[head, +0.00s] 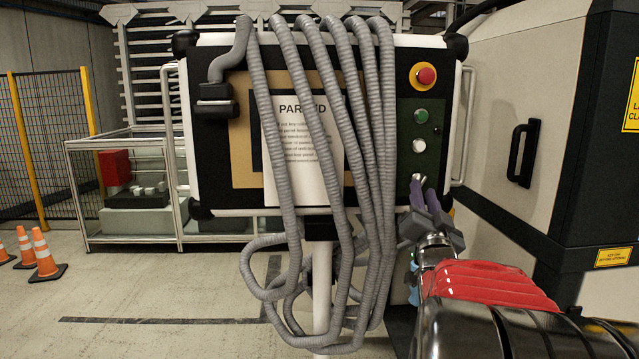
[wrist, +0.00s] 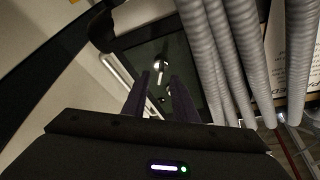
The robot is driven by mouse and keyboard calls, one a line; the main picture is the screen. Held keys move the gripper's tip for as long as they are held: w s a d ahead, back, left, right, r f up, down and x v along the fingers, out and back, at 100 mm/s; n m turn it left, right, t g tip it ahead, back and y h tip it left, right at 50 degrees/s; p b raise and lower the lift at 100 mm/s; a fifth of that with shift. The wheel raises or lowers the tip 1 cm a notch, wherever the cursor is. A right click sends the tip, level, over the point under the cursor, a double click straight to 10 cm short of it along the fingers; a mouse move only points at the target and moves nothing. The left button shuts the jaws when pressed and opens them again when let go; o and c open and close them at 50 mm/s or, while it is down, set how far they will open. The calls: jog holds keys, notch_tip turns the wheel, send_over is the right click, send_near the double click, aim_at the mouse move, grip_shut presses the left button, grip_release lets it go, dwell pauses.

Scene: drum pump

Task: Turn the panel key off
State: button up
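The control panel (head: 403,193) hangs upright in the head view, with a dark green strip on its right side. A small light-metal part, which looks like the panel key (head: 417,177), sits low on that strip, just above my gripper's fingers. My gripper (head: 424,192) is at the panel's lower right, tips pointing up toward the key. In the wrist view my gripper (wrist: 161,76) has its two fingers apart, with a small shiny metal part (wrist: 159,66) showing between and just beyond the tips. I cannot tell the key's turn position or whether the fingers touch it.
A red mushroom button (head: 426,76), a green button (head: 421,116) and a white button (head: 419,145) sit above the key. Thick grey hoses (head: 385,120) hang close to its left. A machine cabinet (head: 525,100) stands at the right. Traffic cones (head: 43,255) stand far left.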

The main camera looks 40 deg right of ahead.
aim_at(422, 185)
jog(key=shift+x, duration=1.85)
